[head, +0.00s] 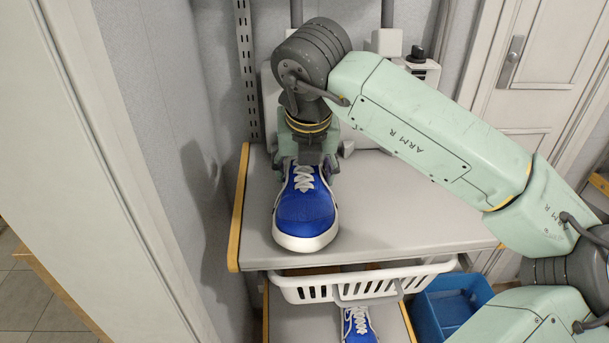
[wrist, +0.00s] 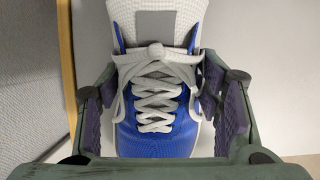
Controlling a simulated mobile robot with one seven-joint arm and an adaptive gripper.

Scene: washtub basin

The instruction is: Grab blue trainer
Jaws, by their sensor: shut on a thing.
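A blue trainer (head: 305,207) with white laces and a white sole is on the grey shelf top (head: 400,205), near its left side, toe toward the front. My gripper (head: 306,165) comes down over it from behind and is shut on the trainer around its laced middle. In the wrist view the trainer (wrist: 156,140) lies between the two purple-padded fingers of my gripper (wrist: 155,105), one on each side. I cannot tell whether the sole touches the shelf. A second blue trainer (head: 358,325) shows partly on the lower shelf.
A white basket (head: 350,287) hangs under the shelf's front edge. A blue crate (head: 450,303) stands at the lower right. A wall is close on the left. The shelf top right of the trainer is clear.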

